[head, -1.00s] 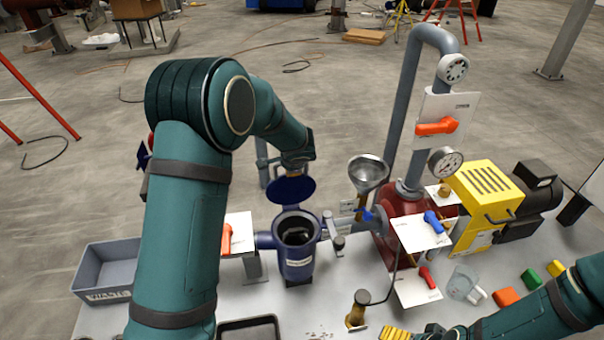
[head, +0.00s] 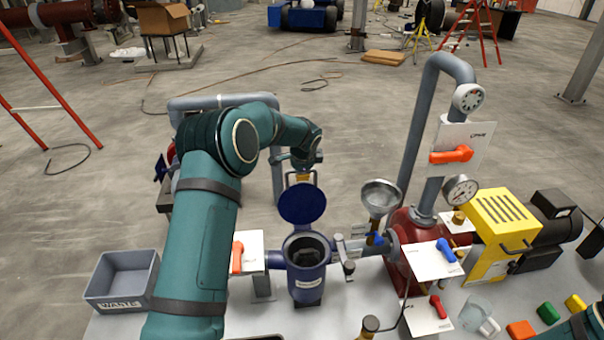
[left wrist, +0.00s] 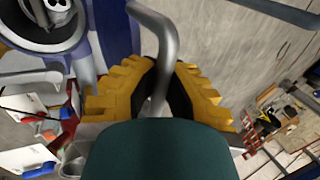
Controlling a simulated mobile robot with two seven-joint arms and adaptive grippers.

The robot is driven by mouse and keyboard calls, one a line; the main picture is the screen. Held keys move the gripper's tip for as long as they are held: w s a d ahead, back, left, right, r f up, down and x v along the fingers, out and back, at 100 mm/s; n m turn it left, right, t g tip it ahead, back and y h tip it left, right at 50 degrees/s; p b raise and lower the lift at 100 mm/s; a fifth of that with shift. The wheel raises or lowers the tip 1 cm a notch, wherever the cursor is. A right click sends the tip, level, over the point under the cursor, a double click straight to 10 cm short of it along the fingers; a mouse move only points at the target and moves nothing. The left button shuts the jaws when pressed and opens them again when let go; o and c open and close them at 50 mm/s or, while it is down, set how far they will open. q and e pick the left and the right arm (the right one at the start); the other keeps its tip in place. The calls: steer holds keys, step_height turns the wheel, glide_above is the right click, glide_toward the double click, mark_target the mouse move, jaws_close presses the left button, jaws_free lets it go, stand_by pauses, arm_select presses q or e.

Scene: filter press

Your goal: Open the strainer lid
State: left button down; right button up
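The strainer (head: 306,277) is a dark blue pot on the bench, its mouth open and its dark inside showing. Its round blue lid (head: 302,204) stands raised at the back of the mouth, underside toward the head camera. My left gripper (head: 303,176) is behind the lid and mostly hidden by it in the head view. In the left wrist view, the yellow fingers of my left gripper (left wrist: 162,95) are shut around the bent grey lid handle (left wrist: 160,35). The strainer's open mouth (left wrist: 45,20) shows at upper left there. My right gripper is out of view.
An orange-handled valve (head: 237,257) stands left of the strainer, and a funnel (head: 380,198) and a blue-handled valve (head: 446,250) stand to its right. A grey waste bin (head: 122,281) is at the left. A yellow motor unit (head: 502,222) is at the right.

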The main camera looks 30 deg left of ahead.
arm_select(q)
steer(key=shift+w+a+r, duration=0.15)
steer(key=shift+w+r, duration=0.2)
steer(key=c, duration=1)
jaws_free()
steer(key=shift+s, duration=0.2)
steer(key=shift+f, duration=0.1)
steer(key=v, duration=1.2)
